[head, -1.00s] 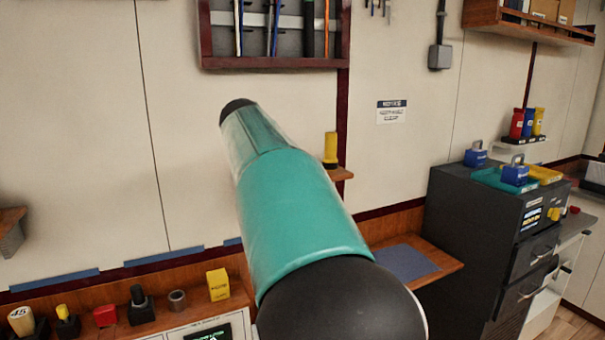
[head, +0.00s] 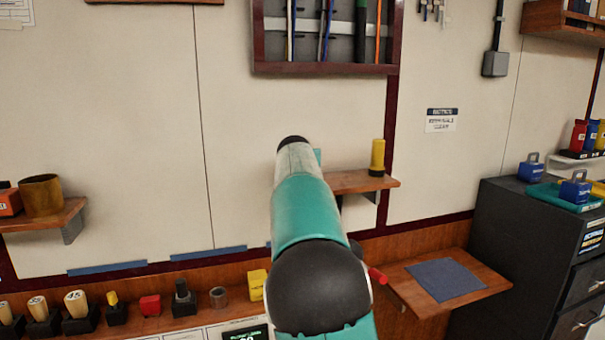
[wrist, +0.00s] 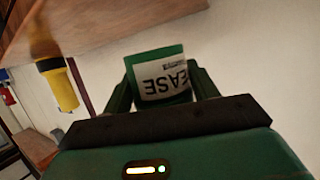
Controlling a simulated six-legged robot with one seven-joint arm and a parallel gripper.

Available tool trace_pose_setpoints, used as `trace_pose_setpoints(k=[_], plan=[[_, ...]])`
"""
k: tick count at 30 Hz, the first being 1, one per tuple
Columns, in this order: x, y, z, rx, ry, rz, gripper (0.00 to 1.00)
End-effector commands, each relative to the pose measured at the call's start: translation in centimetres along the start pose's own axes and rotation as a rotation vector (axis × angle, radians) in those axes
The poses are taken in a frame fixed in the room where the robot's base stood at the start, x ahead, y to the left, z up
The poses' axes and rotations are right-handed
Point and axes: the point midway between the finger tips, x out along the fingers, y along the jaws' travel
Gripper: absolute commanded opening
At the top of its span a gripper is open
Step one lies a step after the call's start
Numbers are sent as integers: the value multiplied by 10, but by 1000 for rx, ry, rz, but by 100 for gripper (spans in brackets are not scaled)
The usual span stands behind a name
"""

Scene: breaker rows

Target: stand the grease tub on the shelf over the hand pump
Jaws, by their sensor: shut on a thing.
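The grease tub (wrist: 160,65) is green with a white label. In the wrist view its lettering is upside down. My gripper (wrist: 162,88) is shut on it, with a dark finger on each side. A wooden wall shelf (head: 345,182) is right of my arm in the head view. It also shows along the top of the wrist view (wrist: 110,22), apart from the tub in the picture. Below this shelf a red part (head: 377,275), perhaps the hand pump's handle, shows beside my arm; the rest is hidden. My arm hides most of the gripper in the head view.
A yellow torch-like thing (head: 377,158) stands at the shelf's right end and shows in the wrist view (wrist: 60,88). A tool cabinet (head: 325,68) hangs above. A lower wooden ledge (head: 490,275) carries a blue mat (head: 445,279). Another shelf (head: 60,217) at left holds a brown pot.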

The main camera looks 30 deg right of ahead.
Motion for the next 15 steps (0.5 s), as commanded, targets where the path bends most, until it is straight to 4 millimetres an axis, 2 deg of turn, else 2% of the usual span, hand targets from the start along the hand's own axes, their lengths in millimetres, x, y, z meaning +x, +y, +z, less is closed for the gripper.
trace_pose_setpoints(k=[4,9,15], plan=[[14,1,6,0,3,1,27],[20,0,30,-1,4,-1,27],[21,1,32,0,6,0,27]])
